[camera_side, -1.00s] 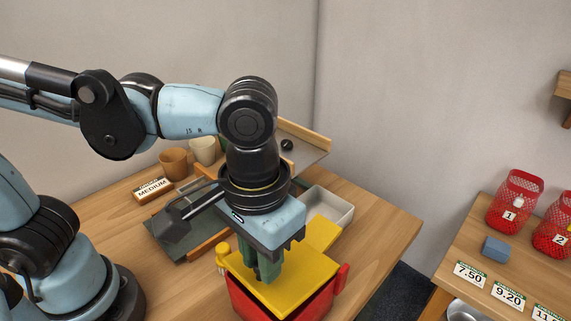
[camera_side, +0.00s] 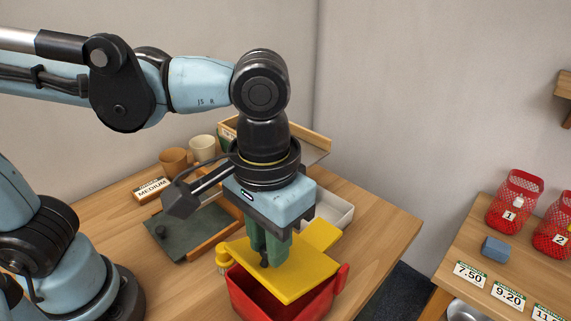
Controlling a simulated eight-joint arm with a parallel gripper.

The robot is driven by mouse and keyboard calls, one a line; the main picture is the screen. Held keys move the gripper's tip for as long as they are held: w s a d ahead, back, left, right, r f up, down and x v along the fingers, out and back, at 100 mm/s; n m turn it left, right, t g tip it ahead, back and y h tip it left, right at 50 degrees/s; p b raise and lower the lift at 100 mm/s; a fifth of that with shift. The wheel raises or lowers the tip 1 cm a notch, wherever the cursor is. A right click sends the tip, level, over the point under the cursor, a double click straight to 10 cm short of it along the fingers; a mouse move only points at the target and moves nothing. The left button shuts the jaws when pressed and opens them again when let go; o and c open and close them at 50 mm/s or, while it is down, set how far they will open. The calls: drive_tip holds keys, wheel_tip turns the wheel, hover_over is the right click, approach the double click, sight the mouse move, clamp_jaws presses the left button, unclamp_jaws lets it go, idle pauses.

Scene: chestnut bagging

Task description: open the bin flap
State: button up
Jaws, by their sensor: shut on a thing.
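The red bin (camera_side: 262,300) stands at the front of the wooden table, partly cut off by the bottom of the view. Its yellow flap (camera_side: 300,280) lies over the top, raised at the front, with a gap above the red wall. My gripper (camera_side: 268,258) points down with its green fingers at the flap's upper face. The fingers are shut on a small dark part there, which looks like the flap's handle (camera_side: 264,263); the fingers hide most of it.
A green-grey tray (camera_side: 185,232) with a wooden edge lies left of the bin. A pale box (camera_side: 335,212) stands behind my gripper. Two cups and a MEDIUM sign (camera_side: 151,188) are at the back left. A second table with red net bags (camera_side: 513,205) and price cards is at the right.

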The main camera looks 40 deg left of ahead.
sight(292, 252)
drive_tip(key=shift+w+r, duration=0.85)
drive_tip(key=shift+w, duration=0.05)
drive_tip(key=shift+w+r, duration=0.35)
drive_tip(key=shift+w, duration=0.2)
drive_tip(key=shift+w+r, duration=0.3)
drive_tip(key=shift+w, duration=0.2)
drive_tip(key=shift+w, duration=0.1)
